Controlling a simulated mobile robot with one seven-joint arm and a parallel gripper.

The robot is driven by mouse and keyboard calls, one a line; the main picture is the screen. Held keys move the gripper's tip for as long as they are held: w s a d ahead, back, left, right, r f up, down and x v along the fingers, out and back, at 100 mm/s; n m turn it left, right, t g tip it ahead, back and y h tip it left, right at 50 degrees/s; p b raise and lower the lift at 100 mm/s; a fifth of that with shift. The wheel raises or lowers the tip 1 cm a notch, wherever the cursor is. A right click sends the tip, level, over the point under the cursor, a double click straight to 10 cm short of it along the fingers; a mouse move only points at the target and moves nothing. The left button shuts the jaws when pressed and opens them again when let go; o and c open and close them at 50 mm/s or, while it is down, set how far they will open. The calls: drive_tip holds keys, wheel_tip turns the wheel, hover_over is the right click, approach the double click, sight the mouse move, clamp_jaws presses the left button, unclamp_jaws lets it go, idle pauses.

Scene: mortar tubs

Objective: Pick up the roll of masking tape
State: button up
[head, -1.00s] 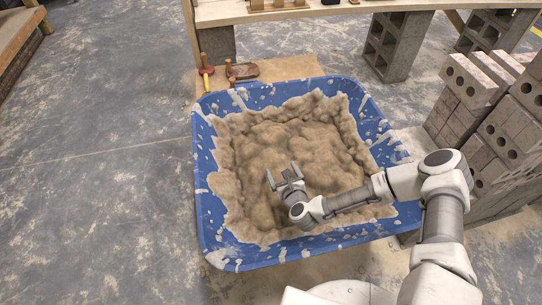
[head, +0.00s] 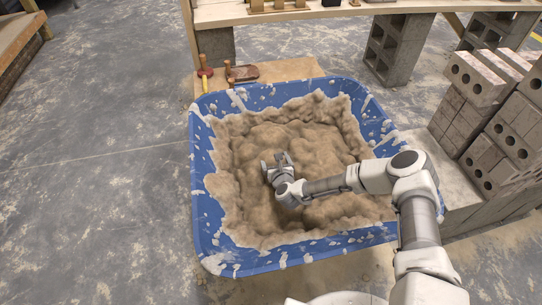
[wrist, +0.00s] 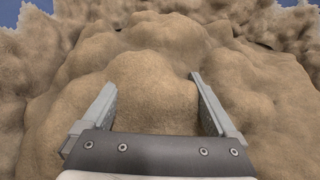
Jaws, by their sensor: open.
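I see no roll of masking tape in the head view or the wrist view. My gripper (head: 274,160) is over the brown mortar heap (head: 320,130) inside the blue tub (head: 208,228). In the wrist view my gripper (wrist: 152,95) has its two grey fingers spread wide, with only mortar beyond and between them. It is open and empty. I cannot tell whether the fingertips touch the mortar.
A wooden bench (head: 290,15) on concrete blocks (head: 393,50) stands behind the tub. Trowel-like tools (head: 243,72) lie on a board behind the tub. Stacked bricks (head: 490,115) stand at right. The floor at left (head: 90,160) is clear.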

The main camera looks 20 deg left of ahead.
sight(270, 147)
drive_tip(key=b+x, duration=0.1)
drive_tip(key=x, duration=0.1)
drive_tip(key=b+x, duration=0.1)
drive_tip(key=x, duration=0.1)
drive_tip(key=shift+a+f, duration=0.1)
drive_tip(key=shift+f, duration=0.25)
drive_tip(key=shift+w+a+f+b, duration=0.1)
drive_tip(key=shift+w+a+b, duration=0.05)
drive_tip(key=shift+w+b, duration=0.2)
drive_tip(key=c, duration=1.1)
drive_tip(key=shift+o, duration=0.2)
